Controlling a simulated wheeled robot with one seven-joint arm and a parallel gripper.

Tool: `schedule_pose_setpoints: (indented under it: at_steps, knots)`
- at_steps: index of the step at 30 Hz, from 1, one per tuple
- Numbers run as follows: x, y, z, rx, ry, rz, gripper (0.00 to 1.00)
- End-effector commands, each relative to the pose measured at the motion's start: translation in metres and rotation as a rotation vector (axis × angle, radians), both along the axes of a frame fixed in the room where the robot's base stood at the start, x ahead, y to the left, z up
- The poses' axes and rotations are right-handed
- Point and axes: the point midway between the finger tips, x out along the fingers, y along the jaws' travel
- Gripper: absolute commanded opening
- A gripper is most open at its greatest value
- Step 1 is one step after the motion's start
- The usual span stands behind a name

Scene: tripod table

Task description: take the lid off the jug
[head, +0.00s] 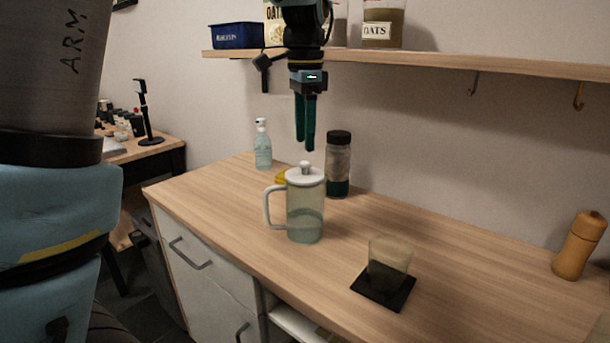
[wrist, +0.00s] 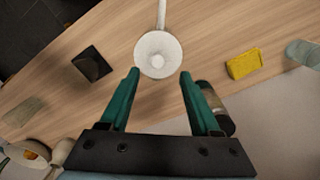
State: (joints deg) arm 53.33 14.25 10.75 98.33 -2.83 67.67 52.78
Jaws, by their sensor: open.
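The jug (head: 305,212) stands upright on the wooden counter. It is see-through greenish with a pale handle on its left side. Its white round lid (head: 314,176) with a small knob (head: 305,166) sits on top. In the wrist view the lid (wrist: 148,64) lies just beyond the fingertips, between their lines, with its knob (wrist: 157,61) near the middle. My gripper (head: 307,150) points down above the lid in the head view, apart from it. In the wrist view my gripper (wrist: 159,72) has its two green fingers spread, with nothing between them.
A dark-capped jar (head: 339,165) stands close behind the jug. A soap bottle (head: 263,146) and a yellow sponge (wrist: 243,64) are near the back. A glass (head: 389,258) stands on a black coaster (head: 372,292) at front right. A shelf (head: 450,62) runs above the counter.

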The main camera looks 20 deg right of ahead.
Motion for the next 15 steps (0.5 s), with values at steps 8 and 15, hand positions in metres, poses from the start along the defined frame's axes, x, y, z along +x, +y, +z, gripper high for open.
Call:
schedule_pose_setpoints:
  at_steps: [8, 15]
  knots:
    - [-0.004, 0.002, -0.038, 0.003, 0.003, 0.001, 0.64]
    - [-0.003, 0.001, -0.05, 0.0, 0.0, 0.0, 0.64]
